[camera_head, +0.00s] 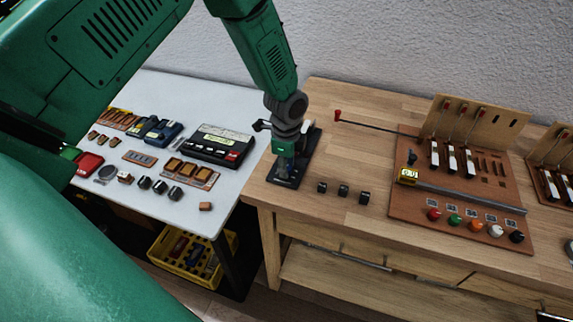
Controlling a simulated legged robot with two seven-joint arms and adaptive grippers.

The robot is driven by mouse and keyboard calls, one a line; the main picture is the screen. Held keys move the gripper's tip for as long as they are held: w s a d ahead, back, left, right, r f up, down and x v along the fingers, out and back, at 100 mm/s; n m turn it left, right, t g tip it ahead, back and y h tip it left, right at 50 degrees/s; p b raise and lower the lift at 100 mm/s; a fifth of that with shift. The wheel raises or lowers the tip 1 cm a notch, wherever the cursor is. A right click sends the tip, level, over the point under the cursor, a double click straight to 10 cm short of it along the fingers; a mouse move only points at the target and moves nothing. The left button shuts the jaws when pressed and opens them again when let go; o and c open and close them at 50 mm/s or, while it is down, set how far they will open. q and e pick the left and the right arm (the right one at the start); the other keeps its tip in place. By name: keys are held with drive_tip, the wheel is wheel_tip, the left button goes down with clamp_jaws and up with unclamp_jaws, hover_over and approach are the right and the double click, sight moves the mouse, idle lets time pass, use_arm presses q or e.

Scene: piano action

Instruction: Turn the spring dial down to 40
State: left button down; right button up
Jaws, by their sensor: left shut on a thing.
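My left gripper (285,166) points down at a dark fixture (311,146) at the left end of the wooden bench. It is shut on a small part there, which the gripper mostly hides. I cannot read any scale on that part, and I cannot tell for sure that it is the spring dial. A small yellow-framed readout (408,175) stands on the brown board (405,211) to the right, its digits too small to read. A dark knob (412,158) stands just behind it. My right gripper is not in view.
Several black blocks (343,190) lie on the wooden bench (320,225) right of the fixture. A red-tipped rod (375,125) reaches toward the board's key models. Coloured knobs (455,219) line its front. A white table (165,205) with devices and blocks stands left, a yellow crate (165,262) below.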

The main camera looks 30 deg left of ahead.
use_arm(q)
drive_tip(key=n, duration=0.3)
drive_tip(key=shift+s+f+n, duration=0.1)
drive_tip(key=shift+f+n, duration=0.05)
drive_tip(key=shift+n, duration=0.25)
drive_tip(key=n, duration=0.3)
drive_tip(key=shift+n, duration=0.3)
drive_tip(key=n, duration=0.3)
drive_tip(key=shift+n+p, duration=0.3)
drive_tip(key=shift+p, duration=0.05)
drive_tip(key=n, duration=0.3)
drive_tip(key=shift+n, duration=0.3)
drive_tip(key=n, duration=1)
drive_tip(key=shift+w+n+p, duration=0.25)
drive_tip(key=shift+n+p, duration=0.05)
drive_tip(key=shift+n, duration=0.1)
